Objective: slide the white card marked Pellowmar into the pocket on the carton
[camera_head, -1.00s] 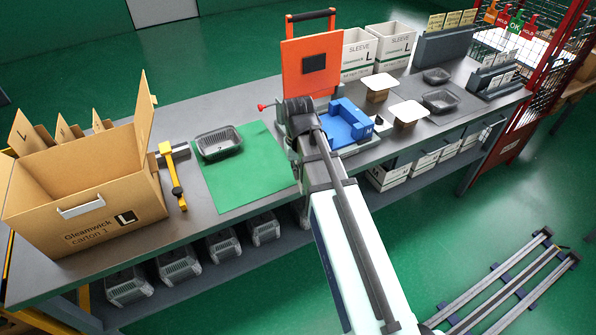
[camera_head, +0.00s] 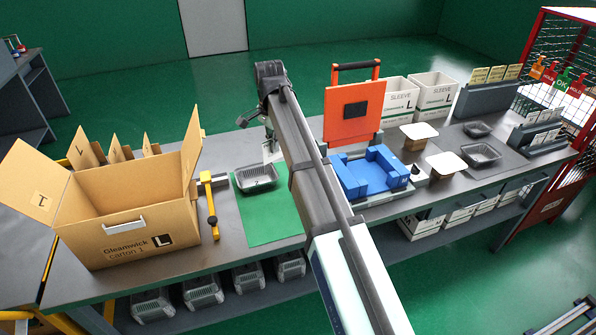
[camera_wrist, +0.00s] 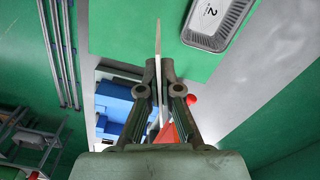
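My gripper (camera_wrist: 158,78) is shut on a thin white card (camera_wrist: 158,40), seen edge-on between the fingers in the wrist view. In the head view my gripper (camera_head: 266,138) is raised above the back of the green mat, and the card (camera_head: 270,154) hangs below it. The card's marking cannot be read. The brown carton (camera_head: 95,247), marked Gleamwick carton 1, stands open at the left of the bench, its flaps up. A small pale pocket (camera_head: 125,226) is on its front wall, above the printing. The card is well to the right of the carton, apart from it.
A dark tray numbered 2 (camera_head: 256,178) sits on the green mat (camera_head: 262,224). A yellow-and-black tool (camera_head: 210,205) stands between mat and carton. A blue fixture (camera_head: 365,174) with an upright orange panel (camera_head: 352,122) is to the right.

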